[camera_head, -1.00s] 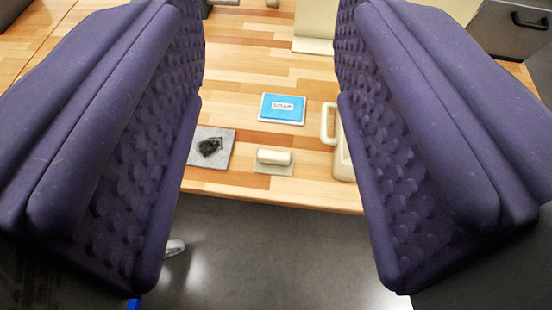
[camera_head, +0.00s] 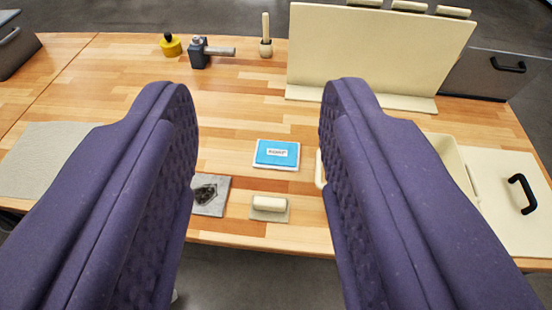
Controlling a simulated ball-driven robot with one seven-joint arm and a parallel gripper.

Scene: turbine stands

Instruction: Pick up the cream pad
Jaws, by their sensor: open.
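A small cream block with rounded ends (camera_head: 269,203) lies on a square beige-grey mat (camera_head: 270,215) near the front edge of the table. I take it for the cream pad. My gripper (camera_head: 258,92) is open and empty, its two purple padded fingers reaching up the picture. The cream block shows whole in the gap between the fingers, lower than the fingertips in the picture. Neither finger touches it.
A blue labelled pad (camera_head: 277,153) lies just behind; a grey square with a dark patch (camera_head: 210,194) is to its left. A cream bin (camera_head: 447,155) sits partly behind the right finger. A cream upright board (camera_head: 375,50) and hammer-like tool (camera_head: 203,52) stand farther back.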

